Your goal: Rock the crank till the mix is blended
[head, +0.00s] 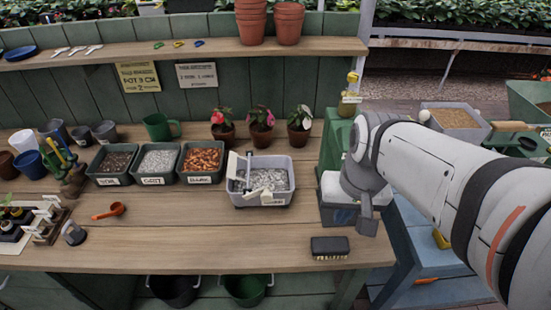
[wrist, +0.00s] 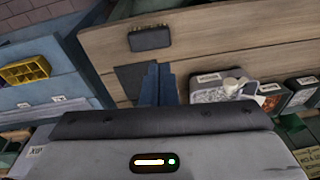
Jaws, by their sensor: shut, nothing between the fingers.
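The grey mixing tub (head: 262,198) stands on the bench, right of centre, filled with pale grey, gritty material. A dark upright rod (head: 248,172) and pale flat pieces, perhaps the crank, rise at its left side. A pale handle-like piece also shows over the tub in the wrist view (wrist: 231,86). My gripper (wrist: 158,72) is shut and empty, its blue-grey fingers together. It is over the bench's right part, to the right of the tub and apart from it. In the head view my own arm and wrist hide part of that area.
A black brush (head: 330,247) lies near the bench's front edge. Soil (head: 115,180), grit (head: 158,180) and bark (head: 203,180) bins stand left of the tub. Potted flowers (head: 261,131) stand behind it. An orange scoop (head: 110,211) lies left. Bench in front of the tub is clear.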

